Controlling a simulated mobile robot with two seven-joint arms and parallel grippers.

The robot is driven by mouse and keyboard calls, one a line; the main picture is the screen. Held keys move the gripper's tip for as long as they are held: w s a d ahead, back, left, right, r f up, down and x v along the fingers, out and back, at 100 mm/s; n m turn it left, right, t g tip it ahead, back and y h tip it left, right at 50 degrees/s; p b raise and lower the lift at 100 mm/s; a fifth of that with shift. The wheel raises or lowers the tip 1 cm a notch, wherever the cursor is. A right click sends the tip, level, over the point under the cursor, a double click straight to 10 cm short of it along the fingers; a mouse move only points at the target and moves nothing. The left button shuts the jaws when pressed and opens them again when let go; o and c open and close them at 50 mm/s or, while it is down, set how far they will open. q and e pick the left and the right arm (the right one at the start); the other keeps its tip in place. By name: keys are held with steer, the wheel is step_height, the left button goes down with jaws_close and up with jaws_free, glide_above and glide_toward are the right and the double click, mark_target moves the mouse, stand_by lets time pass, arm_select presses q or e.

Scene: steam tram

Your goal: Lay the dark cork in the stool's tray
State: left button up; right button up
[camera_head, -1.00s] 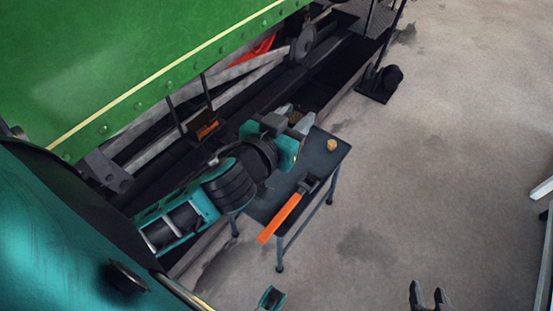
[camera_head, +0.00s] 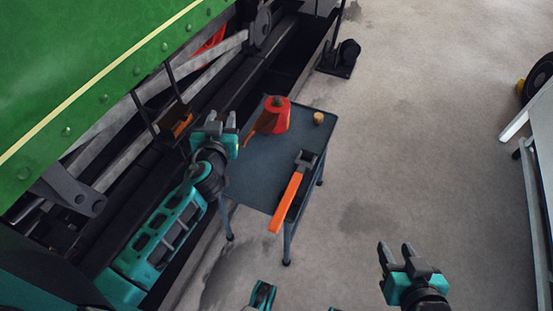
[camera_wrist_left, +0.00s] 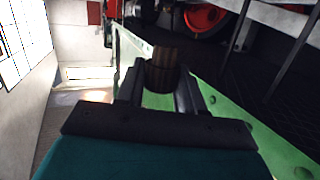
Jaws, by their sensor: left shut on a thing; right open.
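The dark cork (camera_wrist_left: 164,70) is brown and shows in the left wrist view between the two fingers of my left gripper (camera_wrist_left: 160,85), which is shut on it. In the head view my left gripper (camera_head: 221,117) is beside the far left edge of the stool, between it and the green engine. The cork cannot be made out there. The stool's tray (camera_head: 248,182) is a dark blue-grey top with a low rim. My right gripper (camera_head: 396,250) is open and empty over the floor, right of the stool and nearer to me.
On the tray are a red oil can (camera_head: 276,115), a light cork (camera_head: 318,117) and an orange-handled tool (camera_head: 288,198) overhanging the front edge. The middle and left of the tray are bare. The green engine (camera_head: 75,75) stands at the left. A white-edged bench (camera_head: 540,120) is at the far right.

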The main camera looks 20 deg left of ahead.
arm_select(q)
step_height(320, 180, down, 5)
steer(key=b, duration=0.7)
glide_above(234, 178)
step_height(234, 178, down, 9)
step_height(234, 178, down, 4)
steer(key=shift+d+r+b, duration=0.1)
steer(key=shift+b, duration=0.8)
steer(key=shift+f, duration=0.3)
step_height(234, 178, down, 3)
steer(key=shift+f+b, duration=0.2)
steer(key=shift+b, duration=0.8)
steer(key=shift+f, duration=0.4)
arm_select(e)
step_height(234, 178, down, 7)
steer(key=w+a, duration=0.1)
steer(key=a, duration=0.1)
steer(key=shift+w+y, duration=0.15)
steer(key=shift+y, duration=0.25)
